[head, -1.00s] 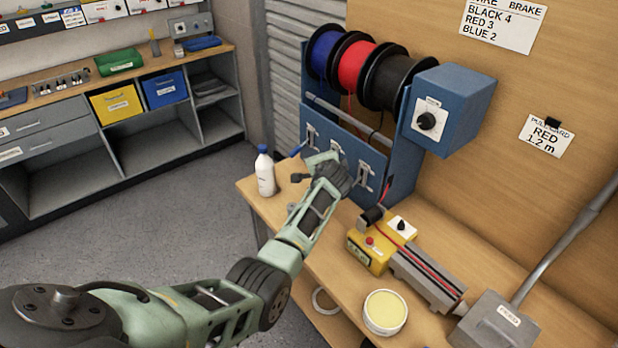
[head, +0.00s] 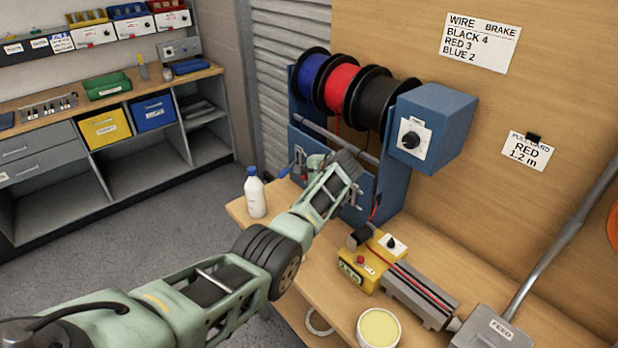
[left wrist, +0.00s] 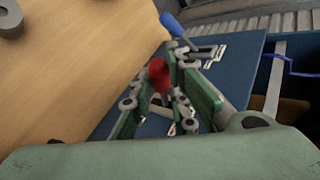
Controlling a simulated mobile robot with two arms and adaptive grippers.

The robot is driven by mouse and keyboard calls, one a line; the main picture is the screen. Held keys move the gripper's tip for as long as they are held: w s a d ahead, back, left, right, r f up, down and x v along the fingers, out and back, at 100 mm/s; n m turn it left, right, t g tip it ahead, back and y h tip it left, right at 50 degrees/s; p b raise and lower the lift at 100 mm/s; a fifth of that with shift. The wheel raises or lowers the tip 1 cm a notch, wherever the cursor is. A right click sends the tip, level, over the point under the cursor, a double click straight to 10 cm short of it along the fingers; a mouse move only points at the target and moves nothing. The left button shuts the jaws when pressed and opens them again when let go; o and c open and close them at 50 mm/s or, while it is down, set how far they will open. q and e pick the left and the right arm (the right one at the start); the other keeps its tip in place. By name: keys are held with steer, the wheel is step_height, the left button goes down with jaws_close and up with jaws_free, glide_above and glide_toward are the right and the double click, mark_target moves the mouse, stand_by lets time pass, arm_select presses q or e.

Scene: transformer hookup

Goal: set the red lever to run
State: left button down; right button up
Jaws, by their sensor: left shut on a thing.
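The red lever (left wrist: 158,74) shows its red handle between the fingers of my left gripper (left wrist: 163,88) in the left wrist view. The fingers are shut on it. In the head view my left gripper (head: 318,170) is at the front of the blue wire-spool stand (head: 392,185), and the red lever is mostly hidden behind it. The blue lever (left wrist: 176,25) stands beside it, its handle sticking out; its tip also shows in the head view (head: 284,172). The labels by the levers are too small to read. My right gripper is in neither view.
Blue, red and black spools (head: 375,102) sit atop the stand. A white bottle (head: 255,195) stands to the left. A yellow device (head: 362,266), a grey channel with a red wire (head: 418,296) and a round tub (head: 379,328) are on the bench to the right.

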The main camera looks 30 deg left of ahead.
arm_select(q)
steer(key=shift+d+f, duration=0.1)
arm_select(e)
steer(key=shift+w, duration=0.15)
arm_select(q)
steer(key=c, duration=1.7)
jaws_free()
steer(key=shift+c, duration=0.2)
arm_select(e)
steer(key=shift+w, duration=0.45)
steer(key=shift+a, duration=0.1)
arm_select(q)
steer(key=v, duration=1.2)
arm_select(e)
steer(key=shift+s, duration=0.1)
